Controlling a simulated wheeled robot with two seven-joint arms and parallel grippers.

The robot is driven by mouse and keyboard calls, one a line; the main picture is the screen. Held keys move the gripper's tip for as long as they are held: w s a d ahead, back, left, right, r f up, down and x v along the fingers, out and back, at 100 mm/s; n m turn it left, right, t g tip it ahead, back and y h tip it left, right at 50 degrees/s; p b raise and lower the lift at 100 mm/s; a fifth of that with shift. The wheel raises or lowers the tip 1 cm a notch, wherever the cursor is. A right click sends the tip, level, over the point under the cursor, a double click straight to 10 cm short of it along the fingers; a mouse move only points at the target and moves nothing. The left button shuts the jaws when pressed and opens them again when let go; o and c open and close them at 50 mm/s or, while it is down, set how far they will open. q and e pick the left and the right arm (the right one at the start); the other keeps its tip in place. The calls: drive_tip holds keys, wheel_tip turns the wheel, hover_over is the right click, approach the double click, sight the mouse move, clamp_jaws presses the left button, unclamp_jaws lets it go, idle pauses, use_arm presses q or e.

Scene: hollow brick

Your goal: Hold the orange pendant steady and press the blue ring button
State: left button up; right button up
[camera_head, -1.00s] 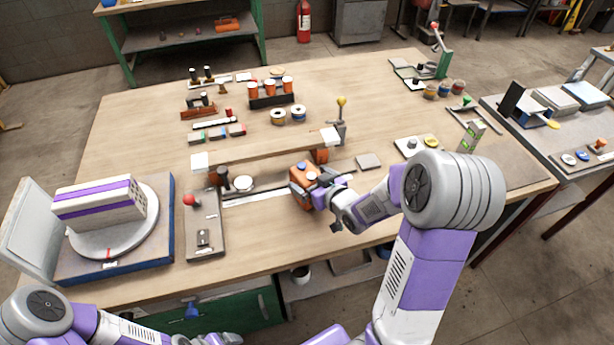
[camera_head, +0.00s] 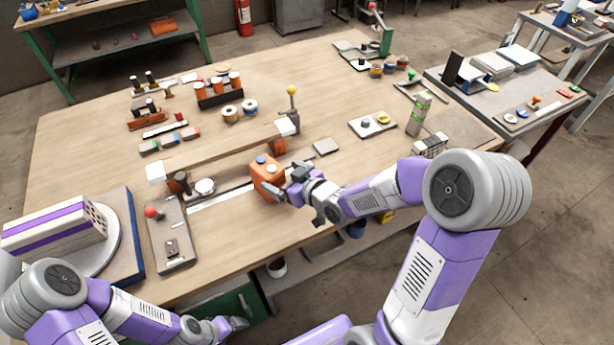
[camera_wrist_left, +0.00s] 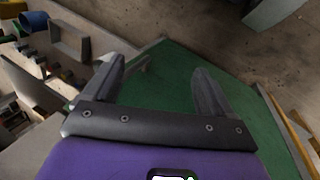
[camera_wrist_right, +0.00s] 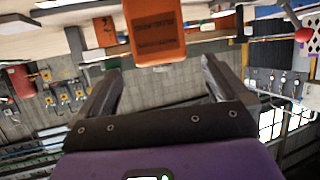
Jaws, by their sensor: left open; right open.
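The orange pendant (camera_head: 267,182) stands near the front middle of the workbench. A blue round button (camera_head: 261,160) and a paler one beside it show on its top; I cannot make out a ring. My right gripper (camera_head: 288,188) is just right of the pendant, its jaws open. In the right wrist view the pendant (camera_wrist_right: 155,35) is beyond the open fingers (camera_wrist_right: 162,72), with nothing between them; a dark marked panel faces me. My left gripper (camera_head: 228,325) hangs low in front of the bench, far from the pendant. It is open and empty in the left wrist view (camera_wrist_left: 158,75).
A long wooden bar (camera_head: 220,152) on supports lies behind the pendant. A grey box with a red knob (camera_head: 172,235) stands left. A yellow-knobbed lever (camera_head: 292,98) and a grey plate (camera_head: 326,146) are behind and right. Bare bench (camera_head: 235,235) lies in front.

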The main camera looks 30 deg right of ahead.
sight(268, 170)
drive_tip(key=shift+w+a, duration=0.1)
drive_tip(key=shift+w+a+f, duration=0.1)
drive_tip(key=shift+w, duration=0.05)
drive_tip(key=b+x, duration=0.1)
drive_tip(key=x, duration=0.6)
drive_tip(key=shift+b, duration=0.3)
use_arm(q)
drive_tip(key=shift+x, duration=0.8)
drive_tip(key=shift+a, duration=0.15)
drive_tip(key=shift+c, duration=0.3)
use_arm(e)
drive_tip(key=c, duration=1.3)
use_arm(q)
clamp_jaws()
use_arm(e)
drive_tip(key=shift+c, duration=0.2)
